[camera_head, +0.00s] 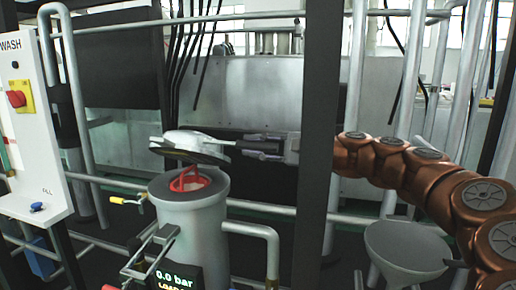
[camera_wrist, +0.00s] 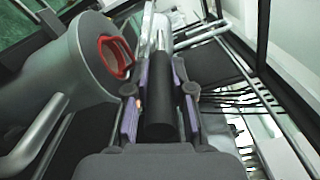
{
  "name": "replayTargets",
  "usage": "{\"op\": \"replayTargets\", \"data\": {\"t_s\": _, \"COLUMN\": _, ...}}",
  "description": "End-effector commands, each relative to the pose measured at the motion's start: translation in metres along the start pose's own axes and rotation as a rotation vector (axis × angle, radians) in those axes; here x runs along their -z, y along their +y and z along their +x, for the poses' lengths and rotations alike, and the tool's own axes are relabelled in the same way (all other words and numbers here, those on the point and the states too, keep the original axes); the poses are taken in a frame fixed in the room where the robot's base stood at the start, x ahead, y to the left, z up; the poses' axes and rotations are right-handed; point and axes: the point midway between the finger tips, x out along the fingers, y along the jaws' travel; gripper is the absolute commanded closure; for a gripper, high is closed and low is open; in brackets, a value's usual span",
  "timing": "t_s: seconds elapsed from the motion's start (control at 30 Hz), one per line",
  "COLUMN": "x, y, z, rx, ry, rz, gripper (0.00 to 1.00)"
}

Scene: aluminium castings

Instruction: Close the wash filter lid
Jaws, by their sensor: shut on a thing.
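The wash filter (camera_head: 195,225) is a grey upright cylinder with an open top. A red-rimmed basket (camera_head: 188,180) shows in its mouth, and the red rim also shows in the wrist view (camera_wrist: 115,57). The lid (camera_head: 190,149) is raised above the mouth, with a clear gap below it. It is a pale disc with a dark underside, slightly tilted. My gripper (camera_head: 262,147) is to the right of the lid. In the wrist view its purple-sided fingers (camera_wrist: 156,85) are shut around a dark cylindrical handle (camera_wrist: 160,112).
A dark vertical post (camera_head: 318,140) stands close to my arm. A white WASH panel (camera_head: 35,120) with a red button is at left. A yellow-handled lever (camera_head: 127,201), a pressure display (camera_head: 158,275) and pipes surround the filter. A grey funnel (camera_head: 405,250) stands at lower right.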

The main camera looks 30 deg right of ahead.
Motion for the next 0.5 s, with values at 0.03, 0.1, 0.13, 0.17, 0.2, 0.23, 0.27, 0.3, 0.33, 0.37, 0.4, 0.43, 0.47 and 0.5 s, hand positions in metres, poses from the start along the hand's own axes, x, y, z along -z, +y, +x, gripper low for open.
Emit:
{"op": "replayTargets", "data": {"t_s": 0.03, "x": -0.0002, "y": 0.0059, "z": 0.0002, "rx": -0.001, "ry": -0.001, "rz": -0.014, "gripper": 1.0}}
{"op": "replayTargets", "data": {"t_s": 0.1, "x": -0.0012, "y": 0.0082, "z": 0.0002, "rx": -0.002, "ry": 0.0, "rz": -0.031, "gripper": 1.0}}
{"op": "replayTargets", "data": {"t_s": 0.13, "x": -0.0015, "y": 0.0089, "z": 0.0001, "rx": -0.002, "ry": 0.0, "rz": -0.037, "gripper": 1.0}}
{"op": "replayTargets", "data": {"t_s": 0.17, "x": -0.0019, "y": 0.0094, "z": 0.0001, "rx": -0.002, "ry": 0.0, "rz": -0.041, "gripper": 1.0}}
{"op": "replayTargets", "data": {"t_s": 0.2, "x": -0.0022, "y": 0.0098, "z": 0.0, "rx": -0.001, "ry": 0.001, "rz": -0.046, "gripper": 1.0}}
{"op": "replayTargets", "data": {"t_s": 0.23, "x": -0.0025, "y": 0.01, "z": 0.0, "rx": -0.001, "ry": 0.001, "rz": -0.05, "gripper": 1.0}}
{"op": "replayTargets", "data": {"t_s": 0.27, "x": -0.0026, "y": 0.0102, "z": 0.0, "rx": -0.001, "ry": 0.001, "rz": -0.052, "gripper": 1.0}}
{"op": "replayTargets", "data": {"t_s": 0.3, "x": -0.0028, "y": 0.0103, "z": 0.0, "rx": -0.001, "ry": 0.001, "rz": -0.055, "gripper": 1.0}}
{"op": "replayTargets", "data": {"t_s": 0.33, "x": -0.0029, "y": 0.0103, "z": -0.0001, "rx": -0.001, "ry": 0.002, "rz": -0.056, "gripper": 1.0}}
{"op": "replayTargets", "data": {"t_s": 0.37, "x": -0.0029, "y": 0.0102, "z": -0.0001, "rx": -0.001, "ry": 0.002, "rz": -0.057, "gripper": 1.0}}
{"op": "replayTargets", "data": {"t_s": 0.4, "x": -0.0029, "y": 0.0102, "z": -0.0001, "rx": -0.001, "ry": 0.002, "rz": -0.058, "gripper": 1.0}}
{"op": "replayTargets", "data": {"t_s": 0.43, "x": -0.0029, "y": 0.0101, "z": -0.0001, "rx": -0.001, "ry": 0.002, "rz": -0.058, "gripper": 1.0}}
{"op": "replayTargets", "data": {"t_s": 0.47, "x": -0.0029, "y": 0.01, "z": -0.0001, "rx": -0.001, "ry": 0.002, "rz": -0.058, "gripper": 1.0}}
{"op": "replayTargets", "data": {"t_s": 0.5, "x": -0.0029, "y": 0.0099, "z": -0.0001, "rx": 0.0, "ry": 0.002, "rz": -0.058, "gripper": 1.0}}
